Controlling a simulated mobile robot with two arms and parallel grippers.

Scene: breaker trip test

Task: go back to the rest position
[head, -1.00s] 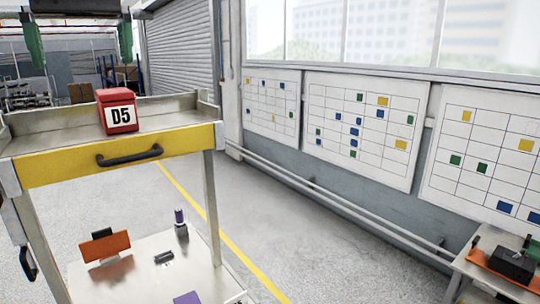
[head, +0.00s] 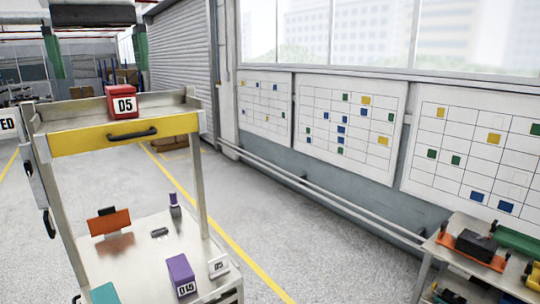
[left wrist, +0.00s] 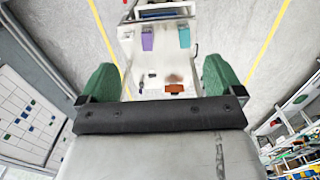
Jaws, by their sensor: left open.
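My left gripper (head: 98,68) hangs at the upper left of the head view, its two green fingers wide apart with nothing between them. In the left wrist view the same open gripper (left wrist: 160,82) shows one green finger on each side, with a cart's pale deck between them in the picture, well away from it. My right gripper is in neither view.
The metal cart has a yellow drawer front (head: 125,136). Its lower deck holds an orange piece (head: 110,222), a purple block (head: 181,276) and a teal block (head: 104,294). A bench (head: 440,255) with parts stands at lower right. Floor between is clear.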

